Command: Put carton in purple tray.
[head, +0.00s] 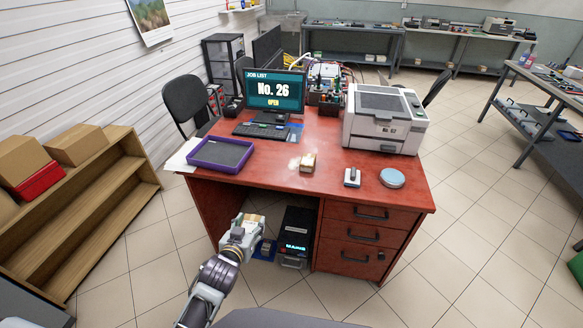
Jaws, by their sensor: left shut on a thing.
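The purple tray (208,167) lies on the left part of the red desk, with a dark, empty floor. My left gripper (247,229) is in front of the desk's front edge, below the desktop and to the lower right of the tray. It is shut on a small tan thing (256,218), which looks like a carton; the gripper hides much of it. My right gripper is not in view.
The red desk (335,180) also holds a keyboard (261,131), a monitor (275,92), a printer (383,120), a small grey-white device (352,177) and a round blue-lidded tin (392,178). A black computer (296,232) stands under the desk. Shelves with boxes are at left.

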